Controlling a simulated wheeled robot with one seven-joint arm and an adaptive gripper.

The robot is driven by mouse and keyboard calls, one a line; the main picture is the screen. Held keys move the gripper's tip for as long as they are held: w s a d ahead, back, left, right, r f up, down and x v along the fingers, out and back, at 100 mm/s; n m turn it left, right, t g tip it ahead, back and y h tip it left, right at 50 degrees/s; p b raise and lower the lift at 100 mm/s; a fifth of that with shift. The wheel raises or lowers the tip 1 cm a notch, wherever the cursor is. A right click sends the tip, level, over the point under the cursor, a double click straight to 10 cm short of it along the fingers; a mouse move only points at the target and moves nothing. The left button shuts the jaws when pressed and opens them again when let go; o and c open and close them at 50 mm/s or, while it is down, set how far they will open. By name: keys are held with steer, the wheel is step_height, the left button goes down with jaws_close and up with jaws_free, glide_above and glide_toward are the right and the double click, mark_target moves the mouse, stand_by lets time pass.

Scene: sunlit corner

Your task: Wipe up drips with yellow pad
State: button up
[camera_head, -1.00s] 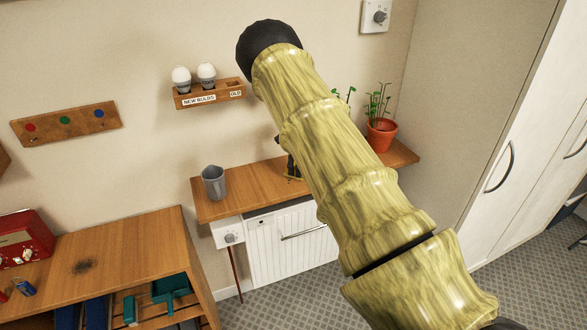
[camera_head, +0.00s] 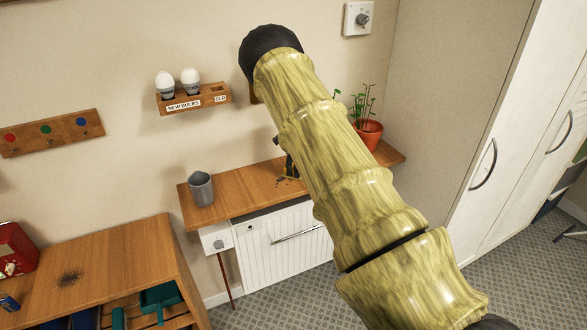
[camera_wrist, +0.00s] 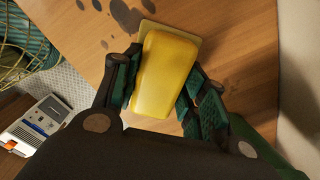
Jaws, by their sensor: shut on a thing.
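The yellow pad (camera_wrist: 165,75) is between the fingers of my gripper (camera_wrist: 158,88), which is shut on it. A paler yellow layer shows at the pad's far edge, just over the wooden shelf top. I cannot tell whether it touches the wood. Dark drips (camera_wrist: 125,15) lie on the wood beyond the pad, toward the upper left of the wrist view. In the head view my arm hides most of my gripper (camera_head: 289,166); small dark marks show beside it on the shelf (camera_head: 240,187).
A grey mug (camera_head: 201,189) stands at the shelf's left end, a potted plant (camera_head: 369,133) at its right. A bulb rack (camera_head: 196,98) hangs above. In the wrist view, a wire basket (camera_wrist: 28,45) and white device (camera_wrist: 38,125) sit below the shelf edge.

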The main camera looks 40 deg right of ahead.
mark_target(268, 183)
steer(key=shift+a, duration=0.15)
steer(key=shift+w+a+f+p, duration=0.1)
steer(key=shift+w+a, duration=0.15)
steer(key=shift+a, duration=0.95)
steer(key=shift+w+a+r+p, duration=0.1)
steer(key=shift+w+a, duration=0.2)
steer(key=shift+a, duration=0.95)
steer(key=shift+w+a+f+p, duration=0.1)
steer(key=shift+w+a, duration=0.15)
steer(key=shift+a, duration=0.95)
steer(key=shift+w+a, duration=0.25)
steer(key=shift+a, duration=0.7)
steer(key=shift+w+a, duration=0.2)
steer(key=shift+a, duration=0.7)
steer(key=shift+p, duration=0.3)
steer(key=shift+w, duration=0.1)
steer(key=shift+s+d+b, duration=0.15)
steer(key=shift+s+d, duration=0.3)
steer(key=shift+d, duration=1.4)
steer(key=shift+s+d+b, duration=0.2)
steer(key=shift+s+d, duration=0.2)
steer(key=shift+d, duration=1.4)
steer(key=shift+s+d+b, duration=0.15)
steer(key=shift+s+d, duration=0.3)
steer(key=shift+d, duration=1.5)
